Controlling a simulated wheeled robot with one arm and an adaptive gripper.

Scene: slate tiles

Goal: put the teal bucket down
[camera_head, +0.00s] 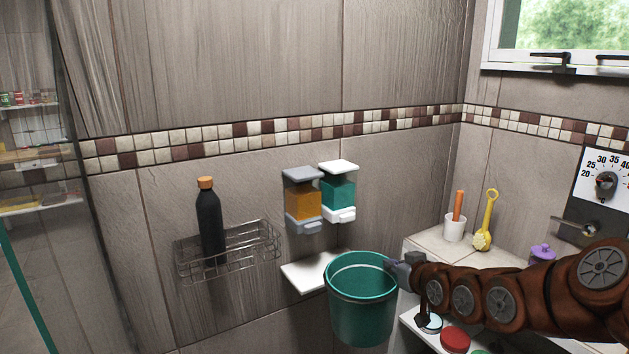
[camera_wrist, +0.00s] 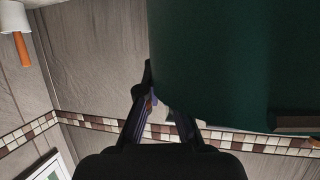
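The teal bucket (camera_head: 362,315) is upright with its open top showing, in front of the tiled wall in the head view. My gripper (camera_head: 402,270) reaches in from the right and is shut on the bucket's right rim. In the wrist view the bucket (camera_wrist: 225,60) fills the upper right as a dark green wall. There my gripper (camera_wrist: 160,100) has its fingers at the edge of the bucket, and the bucket hides part of one finger. No support shows under the bucket, and it appears to hang in the air.
A small white wall shelf (camera_head: 305,273) is behind and left of the bucket, partly covered by it. A wire rack (camera_head: 255,250) holds a black bottle (camera_head: 209,225). Two dispensers (camera_head: 303,205) hang above. A white ledge (camera_head: 433,241) at right carries a cup (camera_head: 455,228) and brush (camera_head: 482,238).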

